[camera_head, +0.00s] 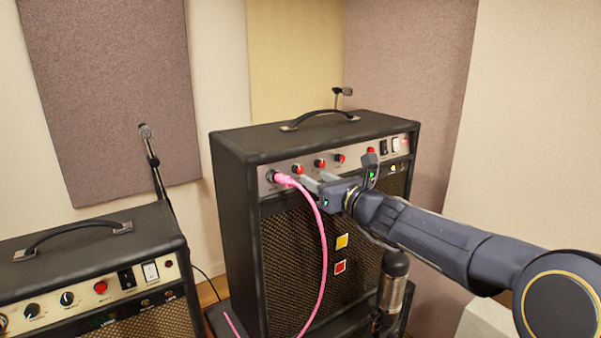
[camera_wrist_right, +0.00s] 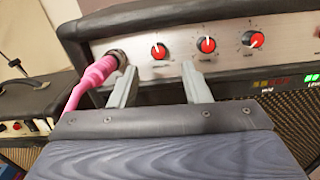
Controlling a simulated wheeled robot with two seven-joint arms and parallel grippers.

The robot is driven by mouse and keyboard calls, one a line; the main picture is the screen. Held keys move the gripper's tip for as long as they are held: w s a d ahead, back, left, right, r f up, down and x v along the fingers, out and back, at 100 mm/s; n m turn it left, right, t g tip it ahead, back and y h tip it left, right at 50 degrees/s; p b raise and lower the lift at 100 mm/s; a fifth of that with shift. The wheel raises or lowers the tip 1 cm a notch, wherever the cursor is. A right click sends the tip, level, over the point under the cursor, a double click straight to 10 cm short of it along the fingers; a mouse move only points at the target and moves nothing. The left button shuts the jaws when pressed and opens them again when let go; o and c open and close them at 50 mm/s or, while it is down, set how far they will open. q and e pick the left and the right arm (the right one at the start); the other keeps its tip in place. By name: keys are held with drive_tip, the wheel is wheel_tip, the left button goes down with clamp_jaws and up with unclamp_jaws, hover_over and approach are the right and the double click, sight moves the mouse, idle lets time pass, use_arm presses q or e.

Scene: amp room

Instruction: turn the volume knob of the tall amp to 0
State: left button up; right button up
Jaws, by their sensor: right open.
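The tall amp (camera_head: 232,180) stands in the middle of the head view. Its silver panel carries several red knobs; their labels are too small to read, so I cannot tell which is volume. My right gripper (camera_head: 311,182) is open and empty in front of the panel's left part. In the right wrist view the fingertips (camera_wrist_right: 158,78) straddle the space just below and in front of the leftmost red knob (camera_wrist_right: 158,51); contact is not visible. A second red knob (camera_wrist_right: 206,45) and a third knob (camera_wrist_right: 253,39) sit to its right. My left gripper is not in view.
A pink cable (camera_head: 321,240) is plugged in left of the knobs, close to the left finger. A smaller amp (camera_head: 95,255) stands at left. A microphone (camera_head: 147,140) rises behind it, and another microphone (camera_head: 393,280) stands before the tall amp, under my arm.

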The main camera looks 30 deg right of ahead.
sight(300, 171)
drive_tip(key=w, duration=0.6)
drive_tip(key=shift+a, duration=0.35)
drive_tip(key=shift+c, duration=0.4)
clamp_jaws()
